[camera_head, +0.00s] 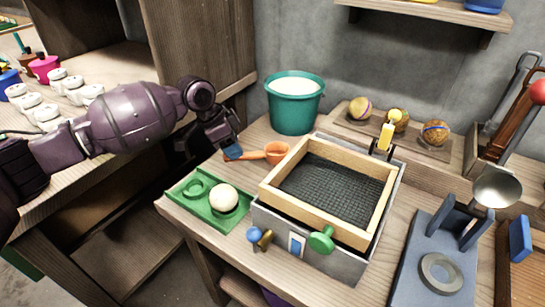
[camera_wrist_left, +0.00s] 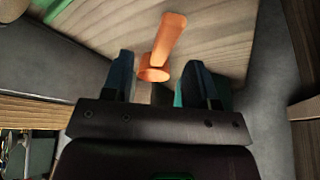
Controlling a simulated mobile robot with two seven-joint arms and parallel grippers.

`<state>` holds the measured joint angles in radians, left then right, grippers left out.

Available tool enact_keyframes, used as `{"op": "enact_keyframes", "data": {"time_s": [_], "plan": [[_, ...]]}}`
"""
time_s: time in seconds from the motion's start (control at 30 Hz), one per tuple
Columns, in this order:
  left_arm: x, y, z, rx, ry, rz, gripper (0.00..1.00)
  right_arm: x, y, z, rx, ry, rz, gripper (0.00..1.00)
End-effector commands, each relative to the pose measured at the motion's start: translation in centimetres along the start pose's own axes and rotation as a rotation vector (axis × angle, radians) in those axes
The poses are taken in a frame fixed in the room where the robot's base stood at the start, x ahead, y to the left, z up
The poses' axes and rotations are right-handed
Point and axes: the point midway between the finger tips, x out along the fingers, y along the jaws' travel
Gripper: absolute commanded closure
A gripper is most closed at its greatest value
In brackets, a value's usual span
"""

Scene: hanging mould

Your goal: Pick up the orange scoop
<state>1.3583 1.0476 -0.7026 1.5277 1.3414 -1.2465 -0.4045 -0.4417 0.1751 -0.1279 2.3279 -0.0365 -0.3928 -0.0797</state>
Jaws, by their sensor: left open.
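The orange scoop (camera_head: 277,152) lies on the wooden workbench, between the green tray and the teal bucket, its handle pointing left. My left gripper (camera_head: 232,152) is at the handle's left end, with a blue fingertip close to it in the head view. I cannot tell whether they touch. In the left wrist view, the scoop (camera_wrist_left: 154,74) shows between the two open, dark blue fingers of the left gripper (camera_wrist_left: 160,72), its handle running up and right. Nothing is held. My right gripper is not in view.
A wooden-framed sieve (camera_head: 270,187) on a grey box stands right of the scoop. The teal bucket (camera_head: 294,108) is behind it. The green tray (camera_head: 180,191) with a pale ball (camera_head: 223,197) lies in front. A wooden cabinet side (camera_head: 195,45) rises behind my left arm.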

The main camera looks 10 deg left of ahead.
Motion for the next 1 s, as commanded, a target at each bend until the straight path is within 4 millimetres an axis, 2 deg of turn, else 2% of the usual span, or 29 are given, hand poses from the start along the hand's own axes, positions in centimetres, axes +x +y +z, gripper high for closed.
{"op": "enact_keyframes", "data": {"time_s": [0.03,0.17,0.23,0.4,0.57,0.87,1.0], "plan": [[1.5,0.0,0.7,-0.003,-0.006,0.009,0.47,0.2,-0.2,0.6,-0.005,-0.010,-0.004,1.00],[3.5,-0.4,1.5,-0.004,-0.009,0.012,0.47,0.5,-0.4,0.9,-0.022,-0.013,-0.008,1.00],[4.2,-0.3,1.2,-0.002,-0.006,0.011,0.47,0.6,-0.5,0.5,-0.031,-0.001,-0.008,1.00],[4.6,-0.4,1.0,0.000,-0.004,0.004,0.47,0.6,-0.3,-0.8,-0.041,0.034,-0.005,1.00],[4.3,-0.4,0.9,0.001,-0.002,0.002,0.48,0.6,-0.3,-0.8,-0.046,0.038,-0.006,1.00],[4.4,-0.4,0.9,0.000,-0.002,0.003,0.94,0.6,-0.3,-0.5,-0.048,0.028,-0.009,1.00],[4.4,-0.4,0.9,0.000,-0.002,0.003,0.96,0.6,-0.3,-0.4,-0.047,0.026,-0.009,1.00]]}}
